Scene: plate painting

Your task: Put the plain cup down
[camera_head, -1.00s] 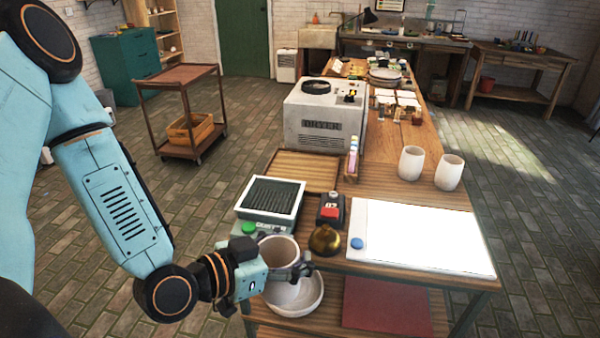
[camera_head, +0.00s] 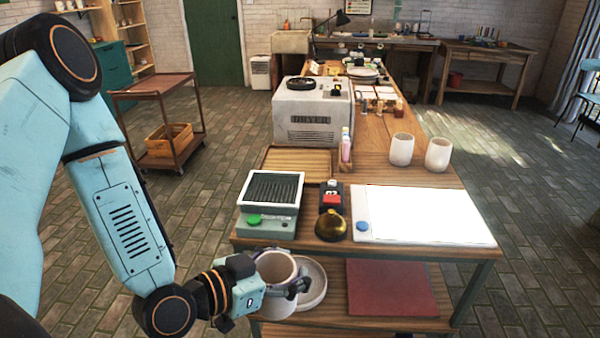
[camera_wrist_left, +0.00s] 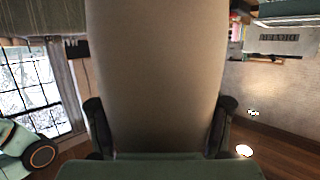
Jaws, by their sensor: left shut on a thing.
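The plain cup (camera_head: 277,284) is a pale beige, undecorated cup held upright in my left gripper (camera_head: 284,288). The gripper is shut around the cup's side. In the head view the cup is in front of the table's near edge, and it overlaps a white bowl (camera_head: 313,285) on the lower shelf. In the left wrist view the cup (camera_wrist_left: 155,75) fills the middle, with a dark finger on each side. My right gripper is not in view.
Two white cups (camera_head: 401,149) stand on the table's right.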

